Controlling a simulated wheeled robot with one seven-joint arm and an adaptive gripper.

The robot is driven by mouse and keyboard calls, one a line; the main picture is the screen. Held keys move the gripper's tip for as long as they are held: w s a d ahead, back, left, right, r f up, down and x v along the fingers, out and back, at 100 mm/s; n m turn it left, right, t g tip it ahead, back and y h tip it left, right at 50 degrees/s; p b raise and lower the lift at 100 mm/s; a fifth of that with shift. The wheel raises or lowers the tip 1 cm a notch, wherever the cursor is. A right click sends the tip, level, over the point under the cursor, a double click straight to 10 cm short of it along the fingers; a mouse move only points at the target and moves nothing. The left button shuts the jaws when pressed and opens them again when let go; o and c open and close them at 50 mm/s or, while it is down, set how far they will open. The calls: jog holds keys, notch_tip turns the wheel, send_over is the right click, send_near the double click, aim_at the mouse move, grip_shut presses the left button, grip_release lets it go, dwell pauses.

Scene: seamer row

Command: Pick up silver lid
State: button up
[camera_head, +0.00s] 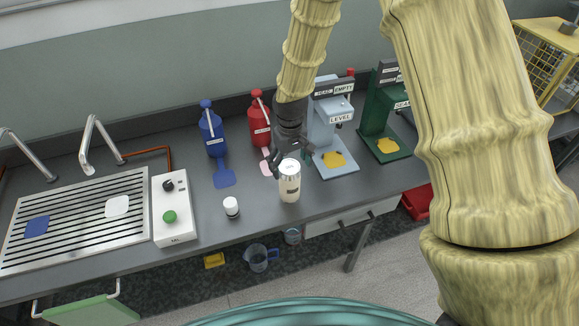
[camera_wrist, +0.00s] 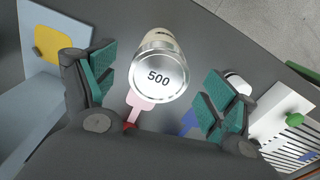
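The silver lid (camera_wrist: 158,76) is a round, shiny disc marked "500". It sits on top of an upright cream can (camera_head: 289,189) with a dark label, near the front of the grey counter. The lid also shows in the head view (camera_head: 289,166). My gripper (camera_head: 285,158) points down just above and behind the can. In the wrist view my gripper (camera_wrist: 160,95) is open, with teal-padded fingers spread wide to the left and right of the lid. Nothing is between the pads; the lid appears beyond them, apart from both.
A small white-capped jar (camera_head: 231,207) and a white control box (camera_head: 173,207) stand left of the can. Behind are a blue bottle (camera_head: 212,133), a red bottle (camera_head: 260,122), a light-blue machine (camera_head: 325,130) and a green machine (camera_head: 380,120). The counter's front edge is close.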

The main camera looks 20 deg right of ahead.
jog(key=c, duration=0.7)
jog(key=shift+r, duration=0.1)
